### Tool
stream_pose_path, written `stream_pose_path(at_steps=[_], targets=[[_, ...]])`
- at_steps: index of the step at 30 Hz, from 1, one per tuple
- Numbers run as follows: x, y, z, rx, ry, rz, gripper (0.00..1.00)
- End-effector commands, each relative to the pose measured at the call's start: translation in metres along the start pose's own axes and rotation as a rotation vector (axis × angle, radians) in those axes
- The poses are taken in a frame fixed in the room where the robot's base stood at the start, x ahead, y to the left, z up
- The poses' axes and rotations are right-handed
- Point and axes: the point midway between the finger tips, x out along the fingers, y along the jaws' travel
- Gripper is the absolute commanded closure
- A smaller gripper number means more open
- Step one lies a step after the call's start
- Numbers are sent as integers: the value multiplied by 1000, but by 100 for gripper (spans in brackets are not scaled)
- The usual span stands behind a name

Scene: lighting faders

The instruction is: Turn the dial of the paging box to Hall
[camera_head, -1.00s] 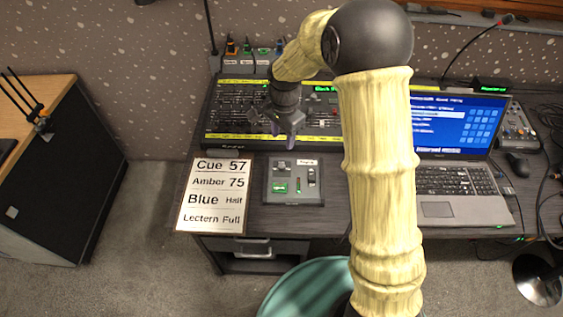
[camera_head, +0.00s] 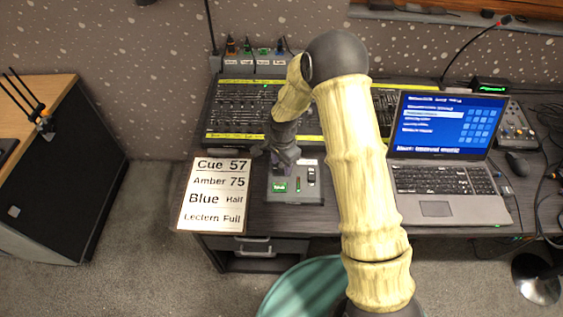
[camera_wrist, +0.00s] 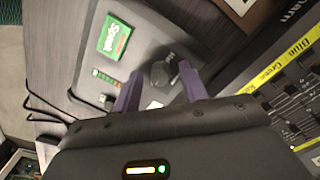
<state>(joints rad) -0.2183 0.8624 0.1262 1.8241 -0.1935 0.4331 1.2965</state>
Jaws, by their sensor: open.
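The paging box (camera_head: 311,198) is a grey box at the front of the desk, with a green label plate and a small green light strip; it also fills the upper middle of the wrist view (camera_wrist: 150,38). A dark round dial (camera_wrist: 160,73) stands on it in the wrist view. My gripper (camera_head: 284,163) is over the box's upper left part and hides the dial in the head view. In the wrist view its two purple fingers (camera_wrist: 160,88) are apart, one on each side of the dial. Contact cannot be told. The dial's setting is not readable.
A fader console (camera_head: 235,110) stands behind the box, close on the right in the wrist view. A cue card (camera_head: 213,195) lies left of the box. A laptop (camera_head: 440,185) stands to the right. My arm crosses between box and laptop.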

Motion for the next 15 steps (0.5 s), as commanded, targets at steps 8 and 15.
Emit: stream_pose_path(at_steps=[8, 15], targets=[[0, 0, 1, -2, 0, 0, 86], [0, 0, 1, -4, 0, 1, 100]])
